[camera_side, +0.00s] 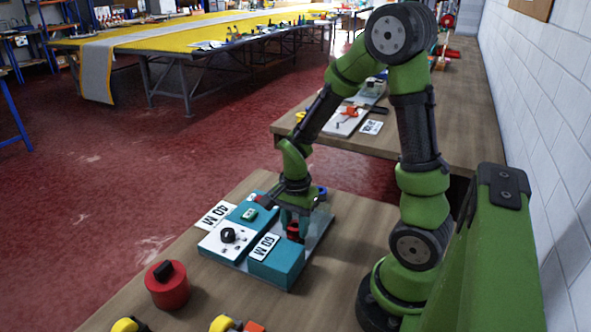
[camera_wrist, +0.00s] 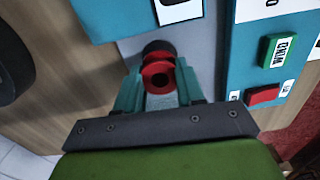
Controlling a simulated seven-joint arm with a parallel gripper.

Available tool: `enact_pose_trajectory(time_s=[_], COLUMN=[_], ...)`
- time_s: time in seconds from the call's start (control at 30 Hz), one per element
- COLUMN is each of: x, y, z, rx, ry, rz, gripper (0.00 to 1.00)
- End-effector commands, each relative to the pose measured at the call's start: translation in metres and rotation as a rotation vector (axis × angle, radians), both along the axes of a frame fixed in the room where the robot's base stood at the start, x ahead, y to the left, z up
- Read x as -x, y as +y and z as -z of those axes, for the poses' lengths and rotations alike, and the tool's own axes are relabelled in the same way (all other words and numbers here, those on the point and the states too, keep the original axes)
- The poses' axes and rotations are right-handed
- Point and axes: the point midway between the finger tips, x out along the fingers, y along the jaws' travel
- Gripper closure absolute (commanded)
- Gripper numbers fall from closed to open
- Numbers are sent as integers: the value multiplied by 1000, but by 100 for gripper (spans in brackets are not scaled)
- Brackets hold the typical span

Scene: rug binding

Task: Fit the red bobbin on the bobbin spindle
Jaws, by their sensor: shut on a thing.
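The red bobbin (camera_wrist: 159,66) sits between the two teal fingers of my gripper (camera_wrist: 157,76), which is shut on it. In the side view the bobbin (camera_side: 293,231) shows as a small red and black piece below my gripper (camera_side: 295,222), in the gap between teal blocks of the machine. A dark round part shows just beyond the bobbin in the wrist view, over a grey plate (camera_wrist: 205,62). I cannot make out the bobbin spindle, nor tell whether the bobbin is on it.
A teal block (camera_side: 280,268) with a "60 M" label stands close in front. A white panel with a black knob (camera_side: 228,236) is to the left. A red round piece with a black top (camera_side: 168,290) and yellow items (camera_side: 222,323) lie nearer. Bare wood (camera_side: 340,285) lies right of the machine.

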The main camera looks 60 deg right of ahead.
Motion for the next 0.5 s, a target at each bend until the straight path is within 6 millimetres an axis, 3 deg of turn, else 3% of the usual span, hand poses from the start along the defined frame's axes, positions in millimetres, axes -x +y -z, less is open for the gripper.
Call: enact_pose_trajectory(time_s=[0.5], x=[0], y=[0], z=[13], rx=[0], ry=[1], rz=[0], gripper=[91])
